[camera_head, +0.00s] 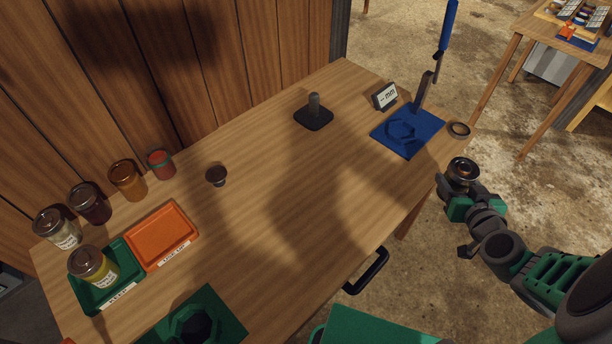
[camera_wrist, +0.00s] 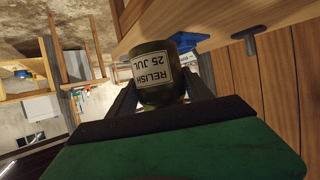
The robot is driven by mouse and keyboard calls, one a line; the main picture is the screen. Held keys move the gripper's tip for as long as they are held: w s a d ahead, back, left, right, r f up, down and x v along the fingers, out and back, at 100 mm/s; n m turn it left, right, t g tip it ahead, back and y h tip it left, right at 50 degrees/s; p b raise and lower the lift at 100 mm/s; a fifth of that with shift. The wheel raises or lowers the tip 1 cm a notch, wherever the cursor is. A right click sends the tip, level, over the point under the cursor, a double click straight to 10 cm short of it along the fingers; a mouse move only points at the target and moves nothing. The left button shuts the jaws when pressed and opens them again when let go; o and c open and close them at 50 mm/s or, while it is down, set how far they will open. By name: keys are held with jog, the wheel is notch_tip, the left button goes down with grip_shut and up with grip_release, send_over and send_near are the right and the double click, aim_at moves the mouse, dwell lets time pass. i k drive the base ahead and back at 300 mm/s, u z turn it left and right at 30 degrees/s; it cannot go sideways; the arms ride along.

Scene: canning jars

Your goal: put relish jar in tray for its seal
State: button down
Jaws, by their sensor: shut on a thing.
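My gripper (camera_head: 462,190) is shut on the relish jar (camera_head: 463,170), off the table's right edge and above the floor. The jar's metal lid faces up in the head view. In the wrist view the dark relish jar (camera_wrist: 152,80) sits between the fingers, and its white label reads RELISH 25 JUL, upside down in the picture. A green tray (camera_head: 84,297) at the table's left holds a yellowish jar (camera_head: 93,265). An orange tray (camera_head: 160,236) beside it is empty. Both trays have front labels too small to read surely.
Several jars (camera_head: 90,204) stand along the back left. A dark post (camera_head: 314,112) and small brown knob (camera_head: 216,175) stand mid-table. The centre is clear.

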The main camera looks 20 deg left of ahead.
aim_at(162, 236)
jog(key=z, duration=0.75)
jog(key=k, duration=2.5)
jog(key=u, duration=2.4)
jog(key=i, duration=1)
